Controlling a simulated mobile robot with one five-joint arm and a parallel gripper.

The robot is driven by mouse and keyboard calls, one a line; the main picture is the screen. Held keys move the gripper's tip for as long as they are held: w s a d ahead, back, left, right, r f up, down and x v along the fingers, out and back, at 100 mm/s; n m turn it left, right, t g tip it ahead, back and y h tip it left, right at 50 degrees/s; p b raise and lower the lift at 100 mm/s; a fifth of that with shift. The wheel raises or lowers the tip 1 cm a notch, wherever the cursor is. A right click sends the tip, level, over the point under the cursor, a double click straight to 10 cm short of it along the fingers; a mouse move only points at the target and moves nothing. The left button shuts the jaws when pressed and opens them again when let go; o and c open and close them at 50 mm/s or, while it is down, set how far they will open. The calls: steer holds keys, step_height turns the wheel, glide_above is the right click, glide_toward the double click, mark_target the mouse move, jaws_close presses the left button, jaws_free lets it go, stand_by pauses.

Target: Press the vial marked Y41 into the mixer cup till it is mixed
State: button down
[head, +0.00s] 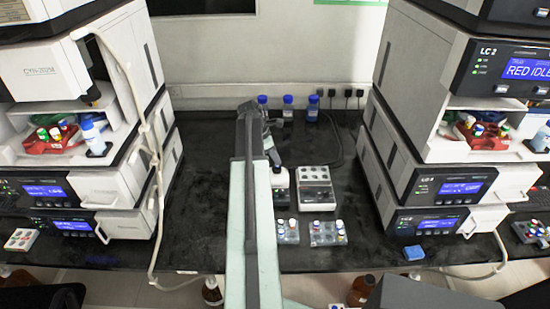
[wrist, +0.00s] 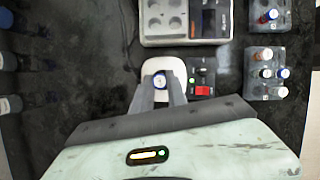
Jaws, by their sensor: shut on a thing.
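My gripper (wrist: 160,88) is shut on a vial (wrist: 159,80) with a white cap and a blue mark, seen from above. Its label cannot be read, so I cannot tell if it is Y41. The vial is over the white top of the mixer (wrist: 151,67), whose control part has a green light and a red switch. The cup is hidden beneath the vial, and I cannot tell whether the two touch. In the head view my gripper (head: 273,157) is at the mixer (head: 280,180), partly behind my arm.
A grey block with round wells (wrist: 174,40) stands close beside the mixer. Racks with capped vials (head: 327,240) (head: 287,240) stand nearer the front edge. Blue-capped bottles (head: 288,112) stand at the back wall. Instrument stacks flank the black bench on both sides.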

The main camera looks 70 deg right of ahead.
steer(key=shift+f+b, duration=0.6)
stand_by(0.9)
steer(key=shift+f+b, duration=0.35)
steer(key=shift+f+b, duration=0.3)
stand_by(0.6)
steer(key=shift+r, duration=0.1)
stand_by(2.8)
step_height(320, 180, up, 6)
steer(key=p, duration=0.6)
steer(key=shift+s, duration=0.15)
